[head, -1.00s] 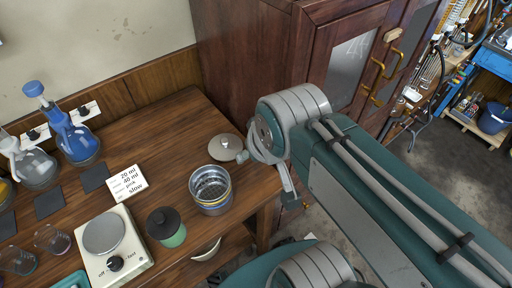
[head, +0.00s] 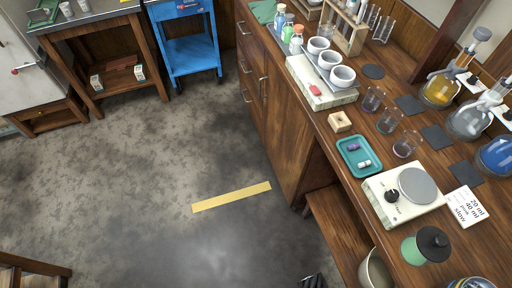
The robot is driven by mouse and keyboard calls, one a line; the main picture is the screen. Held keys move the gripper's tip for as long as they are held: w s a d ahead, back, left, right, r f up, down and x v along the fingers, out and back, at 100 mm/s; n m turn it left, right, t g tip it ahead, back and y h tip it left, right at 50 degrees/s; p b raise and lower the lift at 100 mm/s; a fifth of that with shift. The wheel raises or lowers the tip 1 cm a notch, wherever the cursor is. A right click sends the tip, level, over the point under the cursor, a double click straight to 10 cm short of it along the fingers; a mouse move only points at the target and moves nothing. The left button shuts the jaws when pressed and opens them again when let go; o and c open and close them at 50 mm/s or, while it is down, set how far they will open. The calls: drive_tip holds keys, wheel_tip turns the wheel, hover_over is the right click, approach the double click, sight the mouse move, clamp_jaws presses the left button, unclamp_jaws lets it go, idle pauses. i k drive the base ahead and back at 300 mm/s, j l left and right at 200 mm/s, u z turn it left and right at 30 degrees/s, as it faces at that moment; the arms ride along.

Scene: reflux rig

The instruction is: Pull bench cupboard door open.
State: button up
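The bench cupboard door (head: 283,125) is a brown wooden panel in the front of the long wooden bench, near the centre of the head view. It looks shut, flush with the bench front. A slim upright metal handle (head: 263,87) sits near its left edge, beside a stack of drawers (head: 245,66). A dark piece, which looks like the tip of my gripper (head: 313,281), shows at the bottom edge. It is well below and apart from the door and handle. Most of it is cut off, so its opening cannot be seen.
Open grey floor with a yellow strip (head: 232,197) lies before the bench. A blue cart (head: 185,45) stands at the back. The bench top holds a hotplate (head: 403,193), a teal tray (head: 359,157), beakers and flasks. A pale bin (head: 375,270) sits on the low shelf.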

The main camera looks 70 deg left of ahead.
sight(289, 141)
drive_tip(key=k+l+u, duration=0.1)
drive_tip(key=u, duration=0.25)
drive_tip(key=k+l+u, duration=0.1)
drive_tip(key=u, duration=0.25)
drive_tip(key=j+u, duration=0.3)
drive_tip(key=j, duration=0.15)
drive_tip(key=j+u, duration=0.35)
drive_tip(key=i+j+u, duration=0.1)
drive_tip(key=u, duration=0.4)
drive_tip(key=l+u, duration=0.6)
drive_tip(key=l, duration=0.25)
drive_tip(key=i+j+u, duration=0.1)
drive_tip(key=i+j, duration=0.2)
drive_tip(key=i+j+u, duration=0.15)
drive_tip(key=i, duration=0.3)
drive_tip(key=i+j+u, duration=0.1)
drive_tip(key=i+j, duration=0.25)
drive_tip(key=i+j+u, duration=0.15)
drive_tip(key=i, duration=0.3)
